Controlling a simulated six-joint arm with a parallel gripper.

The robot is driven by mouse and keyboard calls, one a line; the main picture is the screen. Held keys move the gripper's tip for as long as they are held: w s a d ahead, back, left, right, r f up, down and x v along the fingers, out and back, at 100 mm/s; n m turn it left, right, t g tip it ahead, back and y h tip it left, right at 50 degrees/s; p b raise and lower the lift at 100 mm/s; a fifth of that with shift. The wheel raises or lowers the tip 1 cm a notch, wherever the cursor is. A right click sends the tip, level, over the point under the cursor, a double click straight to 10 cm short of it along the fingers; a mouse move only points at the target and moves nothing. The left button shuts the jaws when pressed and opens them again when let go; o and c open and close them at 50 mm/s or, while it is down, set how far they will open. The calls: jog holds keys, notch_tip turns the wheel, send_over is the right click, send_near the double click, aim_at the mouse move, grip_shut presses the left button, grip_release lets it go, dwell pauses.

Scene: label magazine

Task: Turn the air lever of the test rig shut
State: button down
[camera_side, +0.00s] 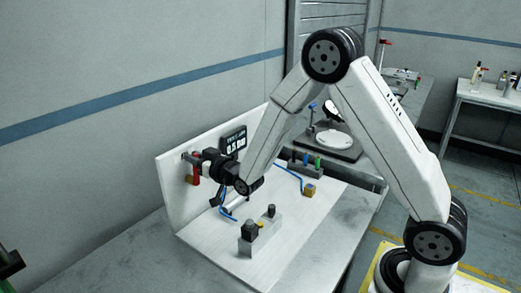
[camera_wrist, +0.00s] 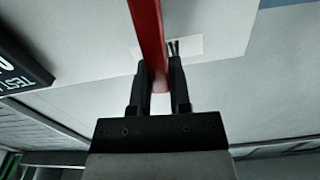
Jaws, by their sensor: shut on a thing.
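The red air lever (camera_side: 195,176) is on the upright white panel of the test rig (camera_side: 172,190), at its left part in the side view. It hangs downward there. In the wrist view the red lever (camera_wrist: 148,35) runs from the top edge down between my fingers. My gripper (camera_side: 200,160) reaches the panel from the right; in the wrist view my gripper (camera_wrist: 160,82) is shut on the lever, one dark finger on each side. The lever's pivot is partly hidden behind my gripper in the side view.
A dark display (camera_side: 235,143) is on the panel right of the lever; its edge also shows in the wrist view (camera_wrist: 18,75). A grey block with black knobs (camera_side: 252,244) stands on the white base board. A blue hose (camera_side: 289,174) and a brass-coloured block (camera_side: 309,190) lie farther right.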

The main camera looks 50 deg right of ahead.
jog(key=d+f+m, duration=0.7)
jog(key=f+m, duration=0.1)
jog(key=m, duration=0.9)
jog(key=shift+d, duration=0.1)
dwell(0.4)
jog(key=c, duration=0.6)
grip_release()
jog(key=shift+o, duration=0.2)
jog(key=shift+s, duration=0.1)
jog(key=s, duration=0.7)
jog(key=shift+s, duration=0.35)
